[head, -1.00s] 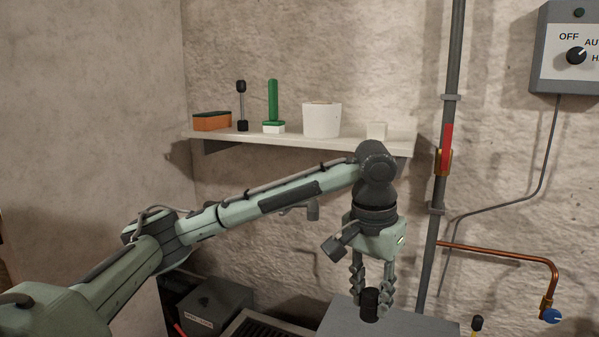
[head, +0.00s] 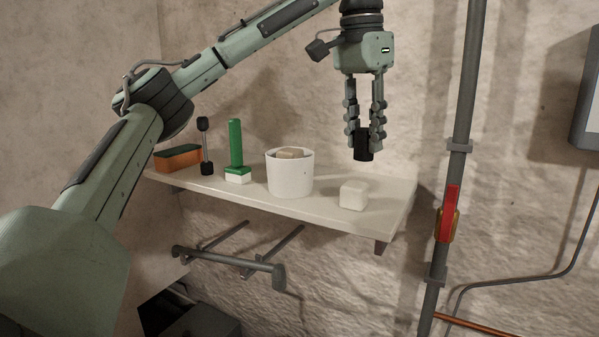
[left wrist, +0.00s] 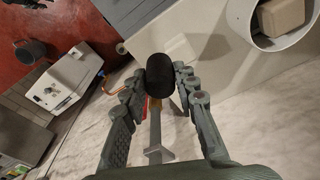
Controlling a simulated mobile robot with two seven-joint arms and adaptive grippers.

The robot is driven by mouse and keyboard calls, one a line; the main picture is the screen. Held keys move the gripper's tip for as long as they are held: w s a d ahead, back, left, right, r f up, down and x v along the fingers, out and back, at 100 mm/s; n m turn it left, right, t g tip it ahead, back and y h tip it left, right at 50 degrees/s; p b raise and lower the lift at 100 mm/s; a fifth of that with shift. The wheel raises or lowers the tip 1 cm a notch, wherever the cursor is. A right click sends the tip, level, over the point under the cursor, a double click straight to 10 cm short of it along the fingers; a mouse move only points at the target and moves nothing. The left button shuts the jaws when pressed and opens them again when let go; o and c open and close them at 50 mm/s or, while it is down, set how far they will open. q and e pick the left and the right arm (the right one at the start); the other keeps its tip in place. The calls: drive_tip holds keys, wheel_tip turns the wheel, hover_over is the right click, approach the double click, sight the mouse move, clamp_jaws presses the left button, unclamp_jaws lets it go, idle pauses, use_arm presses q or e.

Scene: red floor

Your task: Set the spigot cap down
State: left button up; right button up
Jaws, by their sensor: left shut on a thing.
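The spigot cap (head: 363,146) is a small black cylinder. My left gripper (head: 364,137) is shut on it, pointing down, and holds it in the air above the right part of the wall shelf (head: 320,213). In the left wrist view the cap (left wrist: 160,82) sits between the two fingers (left wrist: 161,88), with its round dark end showing. The cap is clear of the shelf top. My right gripper is in neither view.
A pipe with a red-handled valve (head: 448,212) runs right of the shelf.

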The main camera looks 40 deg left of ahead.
use_arm(q)
drive_tip(key=shift+s+r, duration=0.1)
drive_tip(key=shift+r, duration=0.1)
drive_tip(key=w+f, duration=0.2)
drive_tip(key=w, duration=0.1)
drive_tip(key=w+f, duration=0.2)
drive_tip(key=w, duration=0.2)
drive_tip(key=w+f, duration=0.3)
drive_tip(key=w, duration=0.1)
drive_tip(key=shift+w+d+f, duration=0.1)
drive_tip(key=shift+w+d, duration=0.1)
drive_tip(key=shift+f, duration=1.9)
drive_tip(key=shift+f, duration=0.1)
drive_tip(key=o, duration=0.9)
drive_tip(key=shift+o, duration=0.2)
wheel_tip(320, 180, up, 12)
drive_tip(key=s, duration=0.1)
drive_tip(key=shift+s, duration=0.25)
drive_tip(key=shift+a, duration=0.1)
